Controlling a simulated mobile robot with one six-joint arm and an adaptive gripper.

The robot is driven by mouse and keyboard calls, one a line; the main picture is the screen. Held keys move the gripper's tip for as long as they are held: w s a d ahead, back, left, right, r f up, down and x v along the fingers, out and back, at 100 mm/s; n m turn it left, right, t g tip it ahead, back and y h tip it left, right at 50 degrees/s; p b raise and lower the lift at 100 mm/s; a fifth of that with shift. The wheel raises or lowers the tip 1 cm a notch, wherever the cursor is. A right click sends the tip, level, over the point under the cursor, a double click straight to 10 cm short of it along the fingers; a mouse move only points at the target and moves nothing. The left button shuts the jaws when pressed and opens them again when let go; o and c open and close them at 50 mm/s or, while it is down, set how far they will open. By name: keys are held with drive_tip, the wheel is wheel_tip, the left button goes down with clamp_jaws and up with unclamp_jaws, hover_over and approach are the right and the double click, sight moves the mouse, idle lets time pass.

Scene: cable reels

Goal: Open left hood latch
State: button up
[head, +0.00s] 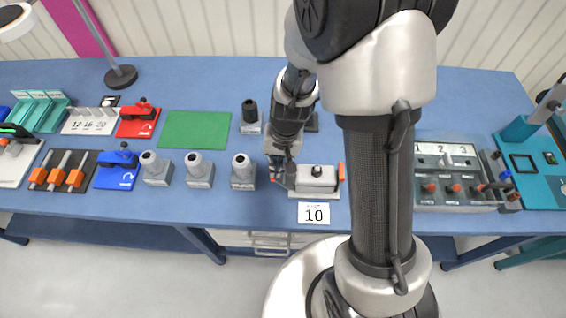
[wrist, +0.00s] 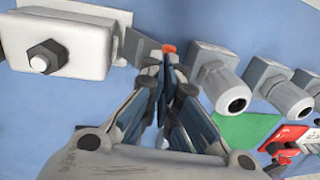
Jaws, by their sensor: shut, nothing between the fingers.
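The hood (head: 318,180) is a pale grey box with a dark knob on a base plate near the table's front edge. It also shows at the upper left of the wrist view (wrist: 88,28). The left latch, a grey lever with an orange tip (wrist: 169,48), is beside the hood, just beyond my fingertips. A right latch (head: 341,172), orange, is on the hood's other side. My gripper (head: 278,170) points down at the left latch; in the wrist view its fingers (wrist: 168,72) are shut with nothing between them. I cannot tell whether the fingertips touch the latch.
Several grey connector housings (head: 243,171) stand close to the left of my gripper. A label reading 10 (head: 314,213) is in front of the hood. A green mat (head: 195,129) lies behind the housings. A grey switch box (head: 447,188) is to the right.

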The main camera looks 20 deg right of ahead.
sight(283, 177)
drive_tip(key=o, duration=0.6)
drive_tip(key=shift+d, duration=0.15)
drive_tip(key=shift+o, duration=0.2)
drive_tip(key=shift+r, duration=0.15)
wheel_tip(283, 177, up, 12)
drive_tip(key=d, duration=0.1)
drive_tip(key=shift+s+d, duration=0.25)
drive_tip(key=shift+s, duration=0.05)
drive_tip(key=shift+c, duration=0.2)
